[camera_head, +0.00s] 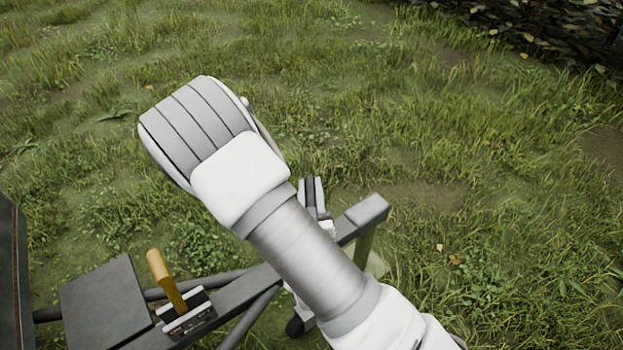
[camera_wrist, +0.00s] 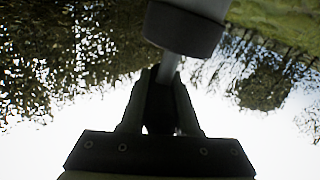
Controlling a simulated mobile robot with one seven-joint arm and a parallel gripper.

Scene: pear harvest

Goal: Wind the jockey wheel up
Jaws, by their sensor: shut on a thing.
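In the wrist view my gripper (camera_wrist: 161,86) is closed around a dark narrow piece (camera_wrist: 160,102), which looks like the grip of the jockey wheel's crank. Just beyond the fingertips is a grey cylinder with a dark collar (camera_wrist: 182,28), probably the jockey wheel's tube, with a thinner grey rod between it and the fingers. In the head view my arm crosses the middle and covers most of the jockey wheel area. Pale narrow parts stand beside the drawbar, but I cannot tell clearly what they are.
The grey trailer drawbar (camera_head: 246,292) runs from lower left to a block-like front end (camera_head: 367,209). A lever with an orange-yellow handle (camera_head: 163,272) stands on it, beside a dark flat box (camera_head: 103,303). Open grass lies beyond, with a dark hedge (camera_head: 560,30) at upper right.

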